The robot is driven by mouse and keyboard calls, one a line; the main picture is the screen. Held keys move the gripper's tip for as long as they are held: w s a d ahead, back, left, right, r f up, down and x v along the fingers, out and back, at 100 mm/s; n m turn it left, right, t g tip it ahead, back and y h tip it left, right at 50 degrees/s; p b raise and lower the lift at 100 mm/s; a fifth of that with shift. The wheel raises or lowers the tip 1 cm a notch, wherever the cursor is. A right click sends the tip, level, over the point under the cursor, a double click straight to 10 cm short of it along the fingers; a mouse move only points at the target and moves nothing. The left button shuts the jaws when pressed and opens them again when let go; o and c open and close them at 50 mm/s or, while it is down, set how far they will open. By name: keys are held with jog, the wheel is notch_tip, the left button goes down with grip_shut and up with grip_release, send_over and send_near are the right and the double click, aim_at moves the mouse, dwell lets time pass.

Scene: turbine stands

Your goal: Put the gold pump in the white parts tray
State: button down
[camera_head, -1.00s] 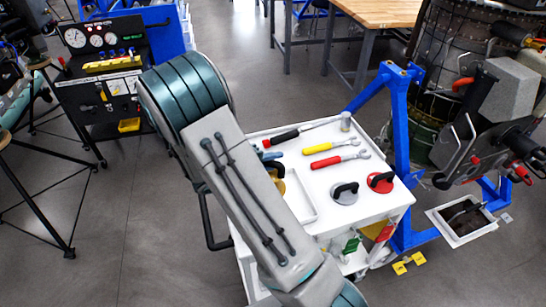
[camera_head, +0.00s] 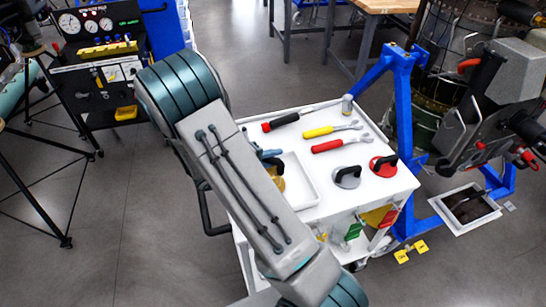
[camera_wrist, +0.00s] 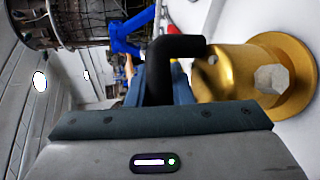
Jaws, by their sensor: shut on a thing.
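The gold pump (camera_head: 278,178) shows only as a sliver beside my arm in the head view, at the left part of the white parts tray (camera_head: 308,188). In the wrist view the gold pump (camera_wrist: 228,72) fills the right side, lying sideways in the picture, with a round flange, a pale hex end and a black elbow. My gripper (camera_wrist: 162,85) has its blue-grey fingers on either side of the black elbow and is shut on it. In the head view a bit of my gripper (camera_head: 268,155) shows past the arm. I cannot tell whether the pump touches the tray floor.
The tray is on a white cart (camera_head: 375,205). A red-and-black tool (camera_head: 285,120), a yellow wrench (camera_head: 330,130), a red wrench (camera_head: 340,145), a grey disc (camera_head: 347,177) and a red disc (camera_head: 383,166) are on the cart top. A blue stand (camera_head: 402,130) rises at right.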

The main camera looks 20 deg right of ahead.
jog(key=shift+f+b, duration=0.2)
jog(key=shift+b, duration=0.15)
jog(key=c, duration=1.2)
grip_release()
jog(key=shift+o, duration=0.7)
jog(key=shift+s, duration=0.1)
jog(key=shift+f, duration=0.1)
jog(key=v, duration=0.7)
